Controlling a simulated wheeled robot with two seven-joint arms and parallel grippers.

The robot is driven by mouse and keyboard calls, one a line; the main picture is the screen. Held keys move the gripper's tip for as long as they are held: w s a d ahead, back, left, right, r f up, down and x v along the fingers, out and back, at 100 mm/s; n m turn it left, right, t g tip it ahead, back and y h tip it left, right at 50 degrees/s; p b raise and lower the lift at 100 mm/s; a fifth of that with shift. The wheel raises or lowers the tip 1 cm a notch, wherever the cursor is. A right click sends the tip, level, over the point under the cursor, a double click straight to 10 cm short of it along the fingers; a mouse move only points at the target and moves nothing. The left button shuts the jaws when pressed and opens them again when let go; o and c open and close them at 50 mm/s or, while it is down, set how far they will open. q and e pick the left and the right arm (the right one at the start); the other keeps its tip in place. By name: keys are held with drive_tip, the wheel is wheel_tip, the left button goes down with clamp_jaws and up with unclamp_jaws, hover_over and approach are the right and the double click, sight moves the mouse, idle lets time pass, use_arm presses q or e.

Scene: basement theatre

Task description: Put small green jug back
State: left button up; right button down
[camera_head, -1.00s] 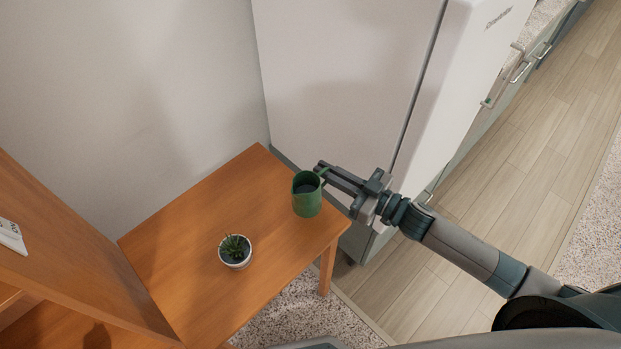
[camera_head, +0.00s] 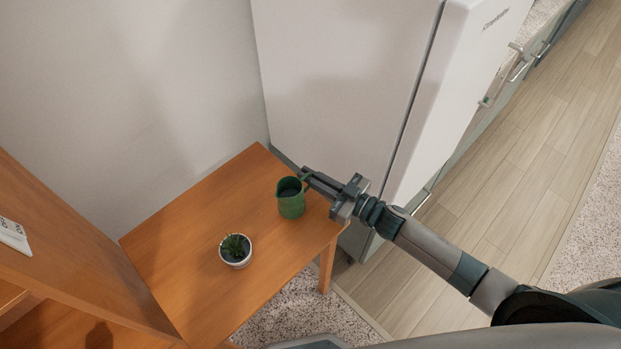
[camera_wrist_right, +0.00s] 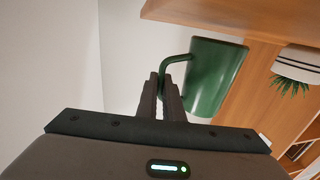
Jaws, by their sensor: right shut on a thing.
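The small green jug (camera_head: 291,199) is at the right end of the wooden table (camera_head: 190,215), upright or nearly so. In the head view I cannot tell whether its base touches the tabletop. My right gripper (camera_head: 306,176) reaches it from the right and is shut on the jug's handle. The right wrist view shows the fingers (camera_wrist_right: 166,92) at the handle, with the jug's body (camera_wrist_right: 214,76) just beyond them. My left gripper is in neither view.
A small potted plant (camera_head: 235,250) stands on the table, left of and nearer than the jug. A white fridge (camera_head: 345,80) rises behind the table's right end. A wooden shelf unit (camera_head: 70,255) stands at the left. The table's middle and back are clear.

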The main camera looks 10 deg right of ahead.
drive_tip(key=shift+f, duration=0.75)
drive_tip(key=shift+f, duration=0.15)
drive_tip(key=c, duration=1.9)
unclamp_jaws()
drive_tip(key=shift+d, duration=0.1)
